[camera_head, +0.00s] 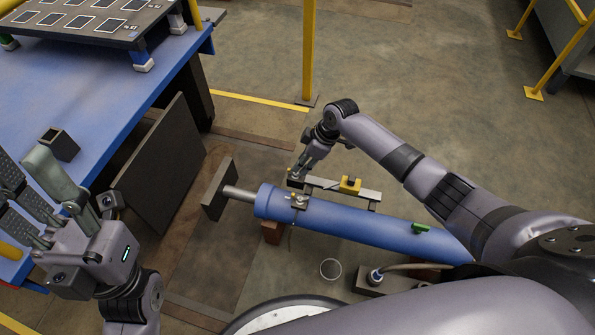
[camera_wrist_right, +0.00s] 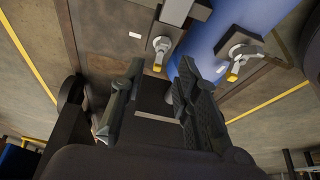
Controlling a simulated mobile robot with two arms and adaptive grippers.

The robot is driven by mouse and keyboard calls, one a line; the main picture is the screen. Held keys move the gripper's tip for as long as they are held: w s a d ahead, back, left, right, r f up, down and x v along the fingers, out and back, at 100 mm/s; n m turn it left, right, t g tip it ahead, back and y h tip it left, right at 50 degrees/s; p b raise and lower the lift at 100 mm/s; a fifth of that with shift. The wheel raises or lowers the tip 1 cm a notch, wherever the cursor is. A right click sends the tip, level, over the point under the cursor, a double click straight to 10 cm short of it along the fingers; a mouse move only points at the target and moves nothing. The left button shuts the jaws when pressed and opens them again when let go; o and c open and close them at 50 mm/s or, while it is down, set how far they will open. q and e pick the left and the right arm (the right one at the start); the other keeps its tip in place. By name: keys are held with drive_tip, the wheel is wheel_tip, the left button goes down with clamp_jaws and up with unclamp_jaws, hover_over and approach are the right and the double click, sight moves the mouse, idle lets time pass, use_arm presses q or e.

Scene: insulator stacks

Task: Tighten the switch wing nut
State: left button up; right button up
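My right gripper (camera_head: 296,174) is at the left end of a grey bar beside the blue cylinder (camera_head: 350,222). In the right wrist view, its dark fingers (camera_wrist_right: 160,78) are apart with nothing between them. Just beyond the fingertips is a metal wing-like piece with a yellow tip (camera_wrist_right: 160,52), apparently not touched. A second such piece (camera_wrist_right: 238,62) sits to the right on the blue cylinder's side. It also shows on the cylinder's clamp (camera_head: 299,201) in the head view. I cannot tell which one is the switch wing nut. My left gripper (camera_head: 42,185) is open and empty at the left.
A yellow block (camera_head: 350,185) sits on the grey bar (camera_head: 335,186). A green piece (camera_head: 421,228) is on the cylinder. A blue table (camera_head: 85,90) with a small dark box (camera_head: 60,144) stands at left. A yellow post (camera_head: 308,50) rises behind. Open floor lies beyond.

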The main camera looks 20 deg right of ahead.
drive_tip(key=b+x, duration=0.1)
drive_tip(key=x, duration=0.3)
drive_tip(key=shift+w+a+f+b, duration=0.1)
drive_tip(key=shift+f+b, duration=0.15)
drive_tip(key=shift+b, duration=0.05)
clamp_jaws()
idle(0.3)
